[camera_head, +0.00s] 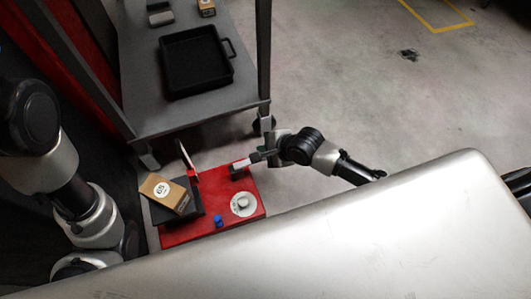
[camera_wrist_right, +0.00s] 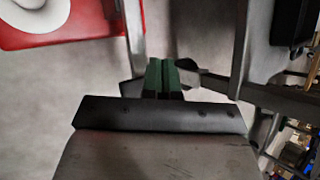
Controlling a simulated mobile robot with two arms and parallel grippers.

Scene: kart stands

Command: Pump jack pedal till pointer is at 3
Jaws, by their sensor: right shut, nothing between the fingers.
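The red jack base (camera_head: 190,230) lies on the floor below the cart. It carries a round white dial (camera_head: 243,205), a blue knob (camera_head: 218,221) and a thin pale upright piece (camera_head: 186,155) with a red foot. The pointer reading is too small to tell. A dark block (camera_head: 238,173), perhaps the pedal, is at the base's far right corner. My right gripper (camera_head: 240,165) is shut and empty, right at this block; I cannot tell if they touch. In the right wrist view its green fingertips (camera_wrist_right: 163,76) are together, beside the red base (camera_wrist_right: 85,25). My left gripper is out of view.
A cardboard box (camera_head: 164,193) lies tilted on a dark platform (camera_head: 160,214) at the jack's left. A grey cart (camera_head: 135,95) with a black tray (camera_head: 195,62) stands behind. A large pale surface (camera_head: 330,245) fills the front. Floor (camera_head: 370,100) at right is clear.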

